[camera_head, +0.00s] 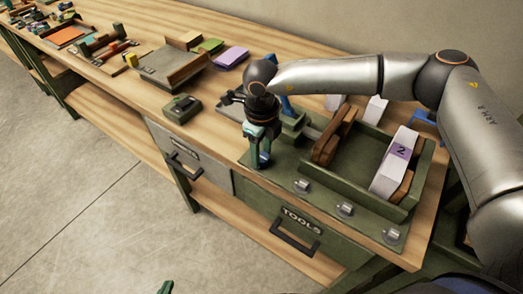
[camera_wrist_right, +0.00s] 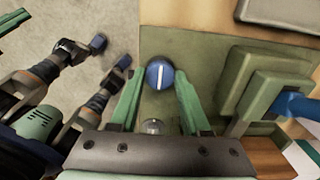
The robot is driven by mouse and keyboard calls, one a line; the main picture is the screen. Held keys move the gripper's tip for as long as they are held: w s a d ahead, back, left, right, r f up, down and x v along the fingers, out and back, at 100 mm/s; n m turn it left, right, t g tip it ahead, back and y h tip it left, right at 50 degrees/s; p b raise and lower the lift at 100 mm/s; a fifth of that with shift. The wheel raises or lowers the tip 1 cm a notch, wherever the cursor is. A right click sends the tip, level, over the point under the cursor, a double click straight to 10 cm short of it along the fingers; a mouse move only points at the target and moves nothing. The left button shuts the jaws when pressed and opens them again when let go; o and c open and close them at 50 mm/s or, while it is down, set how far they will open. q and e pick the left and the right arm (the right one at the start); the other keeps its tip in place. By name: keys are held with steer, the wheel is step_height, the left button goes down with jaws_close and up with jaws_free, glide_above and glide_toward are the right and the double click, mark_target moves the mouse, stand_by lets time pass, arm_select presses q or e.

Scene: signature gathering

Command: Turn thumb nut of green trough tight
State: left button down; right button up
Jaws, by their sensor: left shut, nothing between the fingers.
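The green trough (camera_head: 420,172) stands at the right end of the bench on a green base plate (camera_head: 322,190). A round blue thumb nut with a white line (camera_wrist_right: 159,77) sits on the plate in the right wrist view. My right gripper (camera_head: 263,162) points down over the plate's left corner. Its two green fingers (camera_wrist_right: 161,75) stand open on either side of the blue nut, seemingly with small gaps; contact cannot be told. In the head view the fingers mostly hide the nut. Only the tip of my left gripper (camera_head: 165,287) shows at the bottom edge, shut and away from the bench.
White cards with a purple "2" label (camera_head: 390,160) and brown blocks (camera_head: 330,140) are in the trough. Silver knobs (camera_head: 345,209) line the plate's front. A small green device (camera_head: 182,108) and a grey tray (camera_head: 168,70) lie to the left. Bare wood lies between them.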

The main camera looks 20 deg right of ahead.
jaws_close()
